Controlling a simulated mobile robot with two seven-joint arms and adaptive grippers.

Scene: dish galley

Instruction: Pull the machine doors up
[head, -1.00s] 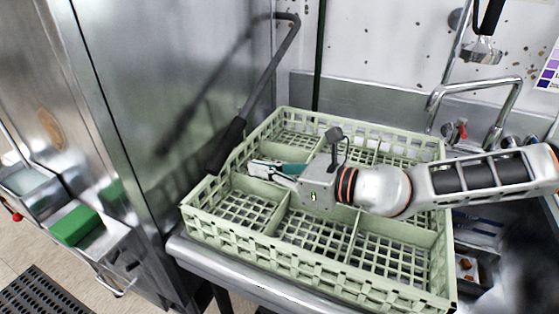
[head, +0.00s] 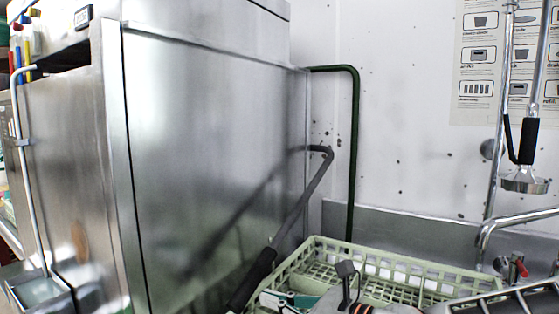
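The dish machine is a tall stainless steel box at left, and its large steel door panel (head: 215,150) is down. A grey bent lever (head: 300,205) runs along its right side, ending low in a black grip (head: 252,280). The lever slants down toward me, and its reflection shows on the steel. My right gripper (head: 283,299) is at the bottom edge, just right of the black grip, with a small visible gap. Its fingers are partly cut off by the frame, so their opening is unclear. My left gripper is out of view.
A green dish rack (head: 400,268) stands at the lower right under my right arm. A dark green pipe (head: 354,150) rises along the wall. A spray head (head: 525,180) and a tap (head: 520,216) are at right.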

